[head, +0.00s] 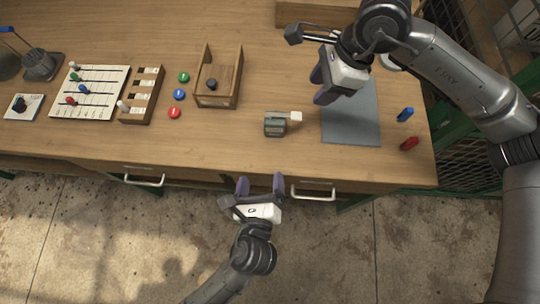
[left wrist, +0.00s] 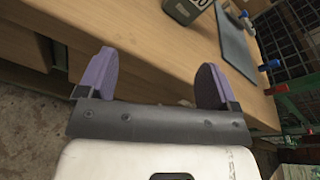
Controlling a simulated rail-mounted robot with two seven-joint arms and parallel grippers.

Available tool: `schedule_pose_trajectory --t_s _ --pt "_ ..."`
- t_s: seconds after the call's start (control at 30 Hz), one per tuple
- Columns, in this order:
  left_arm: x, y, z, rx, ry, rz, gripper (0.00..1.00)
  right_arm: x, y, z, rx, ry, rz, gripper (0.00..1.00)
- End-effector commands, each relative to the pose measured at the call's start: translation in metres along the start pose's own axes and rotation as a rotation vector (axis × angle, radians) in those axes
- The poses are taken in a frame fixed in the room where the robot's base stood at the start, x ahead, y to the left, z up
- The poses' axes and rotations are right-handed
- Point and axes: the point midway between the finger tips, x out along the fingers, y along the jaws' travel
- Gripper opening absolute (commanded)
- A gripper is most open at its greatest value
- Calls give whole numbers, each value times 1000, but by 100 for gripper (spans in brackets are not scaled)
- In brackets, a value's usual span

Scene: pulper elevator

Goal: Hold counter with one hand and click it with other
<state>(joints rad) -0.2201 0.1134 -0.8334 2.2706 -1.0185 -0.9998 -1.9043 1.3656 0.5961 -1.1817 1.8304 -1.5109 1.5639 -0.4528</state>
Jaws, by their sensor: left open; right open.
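The counter (head: 274,124) is a small grey-green box with a pale lever or tab (head: 295,116) on its right side. It stands on the wooden table near the front edge. In the left wrist view the counter (left wrist: 185,10) is at the top, partly cut off, with pale digits on its face. My left gripper (head: 260,183) is open and empty, in front of the table edge and below the counter in the picture. My right gripper (head: 320,86) is open and empty over the grey mat, up and right of the counter.
A grey mat (head: 350,125) lies right of the counter, with blue (head: 405,114) and red (head: 410,143) items beyond it. A wooden tray (head: 237,90), coloured buttons (head: 179,94) and a slider board (head: 115,80) are to the left. Drawer handles (head: 313,193) stick out below the front edge.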

Motion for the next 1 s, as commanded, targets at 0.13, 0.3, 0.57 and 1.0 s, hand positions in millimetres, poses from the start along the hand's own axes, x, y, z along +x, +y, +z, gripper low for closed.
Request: schedule_pose_trajectory --t_s 0.13,0.3,0.57,1.0 --pt "6 -19 11 235 -115 -37 85 0 0 0 0 0 0 43" --pt "9 -30 17 383 -189 -51 85 0 0 0 0 0 0 43" --pt "33 -36 24 426 -214 -52 85 0 0 0 0 0 0 43" --pt "107 -42 38 425 -211 -51 85 0 0 0 0 0 0 43"
